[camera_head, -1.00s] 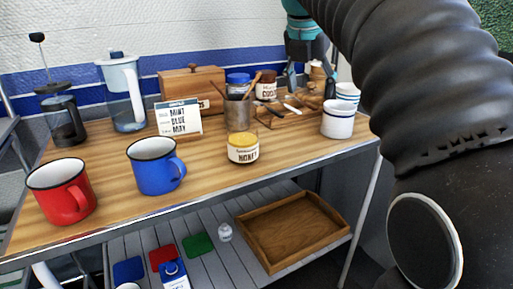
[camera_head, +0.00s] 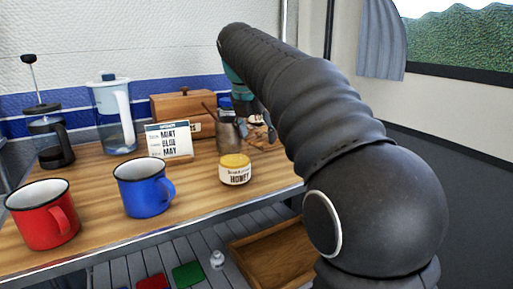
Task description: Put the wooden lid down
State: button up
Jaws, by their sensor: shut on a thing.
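My gripper (camera_head: 256,112) is over the back right part of the wooden table (camera_head: 95,215), just right of the metal utensil cup (camera_head: 229,135). It is shut on the wooden lid, but the lid is too small and too covered by my arm and fingers to make out clearly. I cannot tell whether the lid touches anything below. Under the gripper, part of a wooden rack (camera_head: 263,138) shows. My arm hides the table's right end.
A honey jar (camera_head: 235,172) stands in front of the cup. A blue mug (camera_head: 142,190), red mug (camera_head: 40,222), menu card (camera_head: 168,142), water jug (camera_head: 115,118), French press (camera_head: 48,140) and wooden box (camera_head: 183,107) stand leftward. A wooden tray (camera_head: 275,262) lies on the lower shelf.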

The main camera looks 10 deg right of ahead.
aim_at(256, 140)
jog(key=shift+f+b, duration=0.55)
jog(key=shift+f, duration=1.2)
jog(key=shift+f, duration=0.1)
jog(key=o, duration=0.7)
jog(key=shift+c, duration=0.2)
jog(key=p+v, duration=0.3)
jog(key=v, duration=0.9)
jog(key=shift+p, duration=0.35)
jog(key=shift+d, duration=0.1)
